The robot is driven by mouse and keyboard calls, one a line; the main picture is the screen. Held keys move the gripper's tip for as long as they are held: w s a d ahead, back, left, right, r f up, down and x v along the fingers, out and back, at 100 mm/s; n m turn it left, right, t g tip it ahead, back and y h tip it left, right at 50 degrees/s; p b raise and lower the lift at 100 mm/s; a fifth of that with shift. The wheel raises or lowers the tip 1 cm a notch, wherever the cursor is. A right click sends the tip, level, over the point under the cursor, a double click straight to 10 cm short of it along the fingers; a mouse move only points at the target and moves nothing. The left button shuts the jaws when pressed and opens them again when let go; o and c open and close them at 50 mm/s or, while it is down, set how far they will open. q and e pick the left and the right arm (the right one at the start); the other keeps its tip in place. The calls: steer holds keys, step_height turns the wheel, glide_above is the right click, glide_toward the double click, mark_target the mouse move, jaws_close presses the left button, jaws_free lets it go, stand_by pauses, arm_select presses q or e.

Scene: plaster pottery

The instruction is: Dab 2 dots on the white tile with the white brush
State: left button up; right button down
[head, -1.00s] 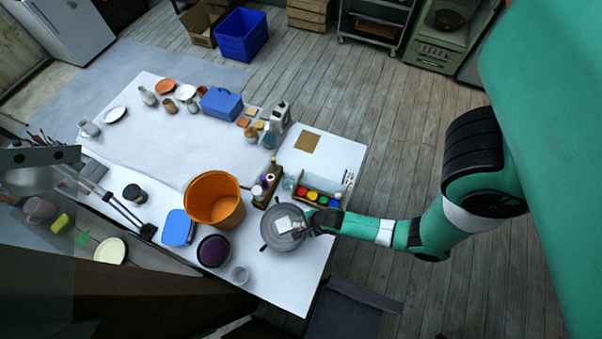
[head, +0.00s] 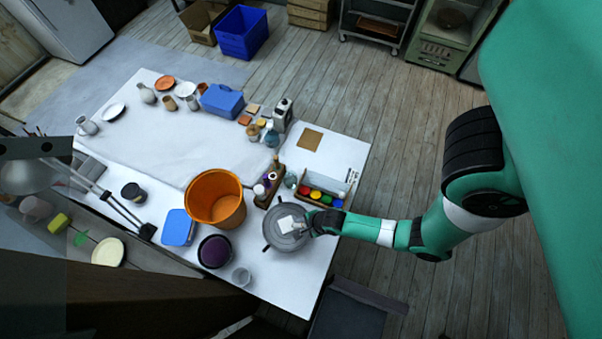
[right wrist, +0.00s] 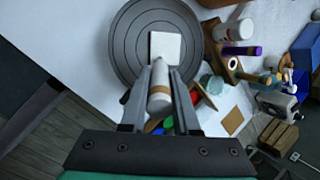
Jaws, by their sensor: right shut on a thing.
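The white tile (head: 291,223) lies on a round grey turntable (head: 271,239) near the table's front right edge. In the right wrist view the tile (right wrist: 165,46) looks plain white, and the turntable (right wrist: 126,48) shows ring grooves. My right gripper (head: 314,225) is at the turntable's right side, over the tile's edge. It is shut on the white brush (right wrist: 159,88), a whitish cylinder with a tan band, just in front of the tile in that view. I cannot tell whether its tip touches the tile.
A paint box (head: 321,195) with several coloured pots and a wooden caddy of bottles (head: 266,196) stand behind the turntable. The table's middle is clear.

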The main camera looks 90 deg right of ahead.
mark_target(302, 223)
steer(key=shift+f+b, duration=0.35)
steer(key=shift+f, duration=0.15)
stand_by(0.4)
steer(key=shift+r, duration=0.1)
stand_by(0.5)
step_height(302, 223, up, 5)
steer(key=p, duration=0.4)
steer(key=shift+f+p, duration=0.2)
steer(key=shift+p, duration=0.15)
steer(key=shift+f, duration=0.1)
stand_by(0.3)
